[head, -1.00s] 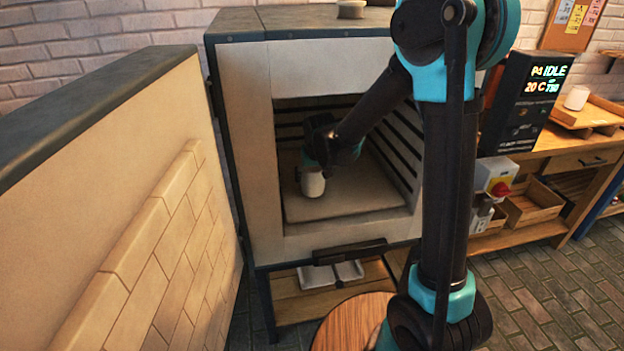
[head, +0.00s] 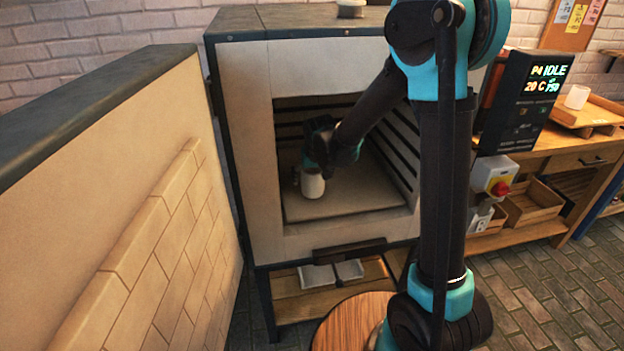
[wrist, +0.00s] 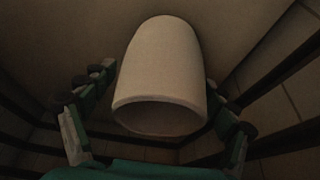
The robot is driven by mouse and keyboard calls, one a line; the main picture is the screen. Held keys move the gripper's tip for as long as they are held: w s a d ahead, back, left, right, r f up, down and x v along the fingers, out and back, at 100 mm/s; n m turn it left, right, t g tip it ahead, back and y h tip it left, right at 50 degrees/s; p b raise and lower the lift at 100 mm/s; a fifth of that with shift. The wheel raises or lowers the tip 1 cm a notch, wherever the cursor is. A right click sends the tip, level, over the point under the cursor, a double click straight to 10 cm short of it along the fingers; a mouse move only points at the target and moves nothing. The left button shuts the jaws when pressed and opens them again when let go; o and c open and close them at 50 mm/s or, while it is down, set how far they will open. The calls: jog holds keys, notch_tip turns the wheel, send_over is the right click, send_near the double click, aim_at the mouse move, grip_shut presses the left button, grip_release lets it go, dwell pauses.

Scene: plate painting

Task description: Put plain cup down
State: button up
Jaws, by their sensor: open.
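The plain cup (head: 312,185) is white and stands inside the open kiln, towards the left of the pale kiln shelf (head: 350,200). My gripper (head: 311,168) reaches into the kiln from behind and above the cup. In the wrist view the cup (wrist: 160,75) lies between the two fingers of my gripper (wrist: 157,82). The fingers are open, with a visible gap on each side of the cup. The cup's underside contact with the shelf is hard to make out, but it appears to rest there.
The kiln walls (head: 250,150) enclose my arm closely, with dark grooves along the inner right side. A second white cup (head: 576,97) stands on a wooden tray (head: 600,112) at right. The shelf right of the cup is clear.

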jog(key=v, duration=0.7)
jog(key=shift+r, duration=0.3)
jog(key=s+d+f+m, duration=0.1)
jog(key=s+d+f, duration=0.2)
jog(key=s+d, duration=0.8)
jog(key=s+d+f+m+h, duration=0.1)
jog(key=s+d+f, duration=0.3)
jog(key=s+d, duration=0.8)
jog(key=shift+d+m, duration=0.6)
jog(key=shift+f, duration=0.1)
